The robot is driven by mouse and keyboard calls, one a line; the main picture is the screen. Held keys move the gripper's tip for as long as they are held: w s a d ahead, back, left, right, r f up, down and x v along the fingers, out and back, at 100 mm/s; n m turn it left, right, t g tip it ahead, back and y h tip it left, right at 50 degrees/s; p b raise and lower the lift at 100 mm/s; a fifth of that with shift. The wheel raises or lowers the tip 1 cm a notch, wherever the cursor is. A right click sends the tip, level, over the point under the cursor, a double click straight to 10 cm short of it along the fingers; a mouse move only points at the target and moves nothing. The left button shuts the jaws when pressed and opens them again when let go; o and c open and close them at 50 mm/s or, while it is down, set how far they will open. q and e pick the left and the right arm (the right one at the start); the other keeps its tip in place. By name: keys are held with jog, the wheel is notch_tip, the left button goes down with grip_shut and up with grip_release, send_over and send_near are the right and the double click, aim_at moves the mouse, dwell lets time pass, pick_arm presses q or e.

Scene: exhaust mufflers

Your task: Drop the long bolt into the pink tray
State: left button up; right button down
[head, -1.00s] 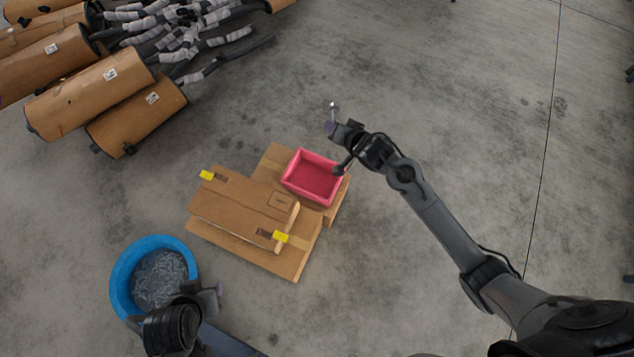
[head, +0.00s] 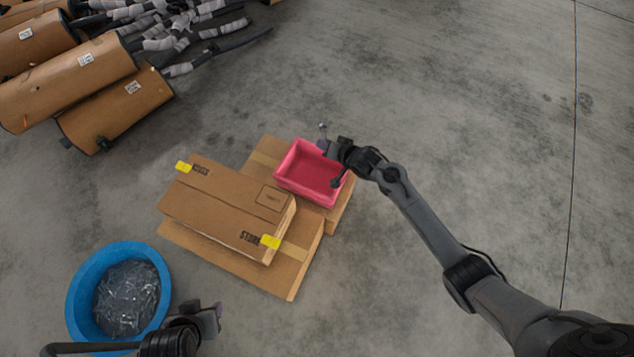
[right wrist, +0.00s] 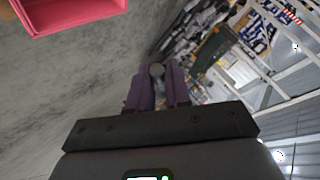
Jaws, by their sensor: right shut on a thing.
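The pink tray (head: 292,189) sits on a cardboard box at the middle of the head view. My right gripper (head: 323,144) is at the tray's upper right edge and is shut on the long bolt (head: 322,128), whose small grey end sticks out past the fingers. In the right wrist view the bolt's round grey head (right wrist: 156,70) shows between the purple fingertips (right wrist: 157,88); the rest of it is mostly hidden. The tray's rim also shows there at upper left (right wrist: 75,22). My left gripper (head: 214,313) is at lower left, beside the blue tub; its jaws are unclear.
A cardboard box with yellow tabs (head: 225,205) lies left of the tray on a larger flat carton (head: 270,278). A blue tub (head: 82,290) holding clear plastic-like material stands at lower left. Several brown-wrapped mufflers (head: 70,85) lie at upper left. The floor at upper right is clear.

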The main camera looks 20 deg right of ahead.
jog(key=w+f+b, duration=0.1)
jog(key=f+b, duration=1.1)
jog(key=w+f+b, duration=0.2)
jog(key=f+b, duration=0.9)
jog(key=f, duration=0.1)
jog(key=shift+w+a+b, duration=0.25)
jog(key=shift+a+b, duration=0.15)
jog(key=c, duration=1)
grip_release()
jog(key=shift+s, duration=0.1)
